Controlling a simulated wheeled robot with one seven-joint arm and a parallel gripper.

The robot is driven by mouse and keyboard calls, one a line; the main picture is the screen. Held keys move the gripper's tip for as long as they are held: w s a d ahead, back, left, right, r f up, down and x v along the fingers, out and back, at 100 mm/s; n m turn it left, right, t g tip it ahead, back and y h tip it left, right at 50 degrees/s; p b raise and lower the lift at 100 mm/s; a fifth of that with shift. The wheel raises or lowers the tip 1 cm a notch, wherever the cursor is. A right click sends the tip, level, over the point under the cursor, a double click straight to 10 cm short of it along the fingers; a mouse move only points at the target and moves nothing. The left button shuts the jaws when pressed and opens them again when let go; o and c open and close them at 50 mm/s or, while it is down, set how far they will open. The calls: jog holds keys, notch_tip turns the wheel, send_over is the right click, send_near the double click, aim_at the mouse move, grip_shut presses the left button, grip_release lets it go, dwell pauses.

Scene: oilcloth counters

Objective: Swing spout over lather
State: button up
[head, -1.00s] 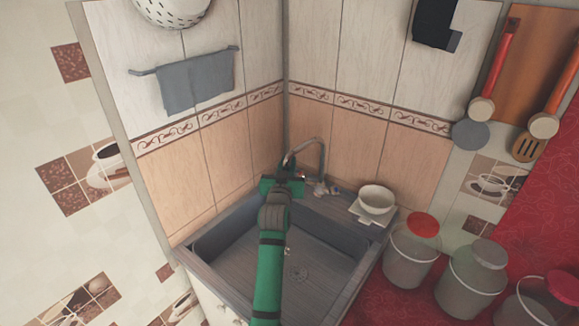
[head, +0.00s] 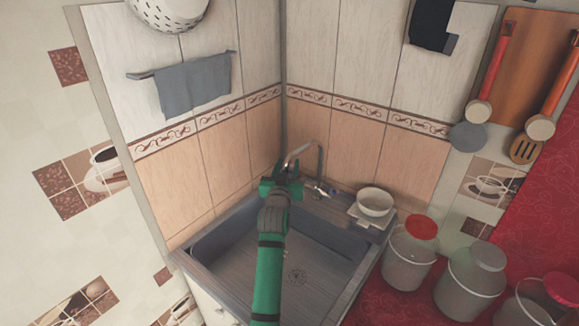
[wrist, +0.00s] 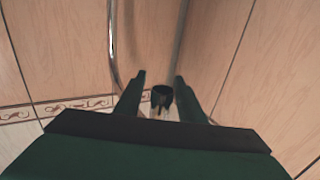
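The grey metal spout (head: 303,147) arches over the back corner of the sink (head: 208,285), with its free end to the left. My gripper (head: 287,170) is at that free end, partly covering it in the head view. In the wrist view my gripper (wrist: 161,88) is open, its two dark fingers apart. A dark round tip (wrist: 162,95), seemingly the spout's end, shows between the fingers with a gap on each side. The thin pipe (wrist: 113,40) runs above the left finger. I cannot make out any lather in the sink; my arm hides part of the basin.
A white bowl (head: 375,200) stands on the sink's back right corner. Several lidded jars, one a red-lidded jar (head: 409,258), stand on the red counter (head: 390,308) to the right. Tiled walls close in behind the spout. A grey towel (head: 193,85) hangs at left.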

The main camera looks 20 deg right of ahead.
jog(key=v, duration=1)
jog(key=shift+s, duration=0.35)
jog(key=shift+a, duration=0.1)
